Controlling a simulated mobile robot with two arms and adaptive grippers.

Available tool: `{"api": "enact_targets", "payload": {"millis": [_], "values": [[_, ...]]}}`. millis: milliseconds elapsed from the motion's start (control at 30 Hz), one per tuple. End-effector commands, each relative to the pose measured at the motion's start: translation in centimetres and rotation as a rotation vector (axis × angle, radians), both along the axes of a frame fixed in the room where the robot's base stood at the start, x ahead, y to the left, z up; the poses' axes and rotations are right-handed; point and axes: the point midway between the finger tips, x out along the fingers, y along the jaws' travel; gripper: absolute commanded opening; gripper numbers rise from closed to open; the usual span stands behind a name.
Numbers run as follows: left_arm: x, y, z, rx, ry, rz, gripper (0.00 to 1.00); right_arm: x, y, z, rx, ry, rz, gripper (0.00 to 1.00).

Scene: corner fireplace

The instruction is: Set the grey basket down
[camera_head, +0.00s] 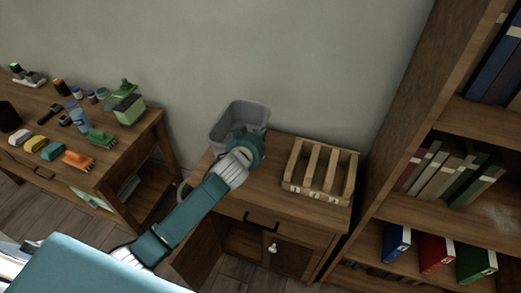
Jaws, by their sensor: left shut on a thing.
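The grey basket (241,113) is at the left back corner of the small wooden cabinet (262,212), close to the wall. Whether its bottom touches the cabinet top is hidden. My left gripper (243,141) is shut on the near side of the basket, with the arm coming in from the lower left. Its fingers are mostly hidden behind the wrist. My right gripper is not in view.
A wooden slotted rack (319,169) stands on the right of the cabinet top. A bookshelf (385,130) rises to the right. A desk (100,172) with several small items stands to the left. The cabinet's front top is clear.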

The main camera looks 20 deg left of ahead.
Motion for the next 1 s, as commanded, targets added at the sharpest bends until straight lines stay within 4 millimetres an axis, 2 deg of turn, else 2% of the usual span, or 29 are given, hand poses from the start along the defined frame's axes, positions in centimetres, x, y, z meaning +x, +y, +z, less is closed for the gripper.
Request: {"api": "enact_targets", "payload": {"millis": [33,100,200,367,533,633,1000], "values": [[-0.1,0.0,-1.4,0.0,0.004,0.0,0.0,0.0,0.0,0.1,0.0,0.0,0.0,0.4],[0.0,0.0,-2.9,0.001,0.002,0.0,0.0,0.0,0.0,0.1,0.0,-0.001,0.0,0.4],[0.0,0.0,-4.3,0.0,0.0,0.0,0.0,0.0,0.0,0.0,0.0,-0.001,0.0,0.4],[0.0,0.0,-5.5,0.0,0.0,0.0,0.0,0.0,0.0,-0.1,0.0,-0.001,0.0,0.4],[0.0,0.0,-8.0,-0.001,0.0,0.002,0.0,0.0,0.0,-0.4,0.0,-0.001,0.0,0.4],[0.0,0.0,-8.7,0.0,-0.001,-0.001,0.0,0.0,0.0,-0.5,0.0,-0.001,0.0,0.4],[0.0,0.0,-9.2,0.0,-0.002,-0.001,0.0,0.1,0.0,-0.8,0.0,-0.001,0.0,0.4]]}}
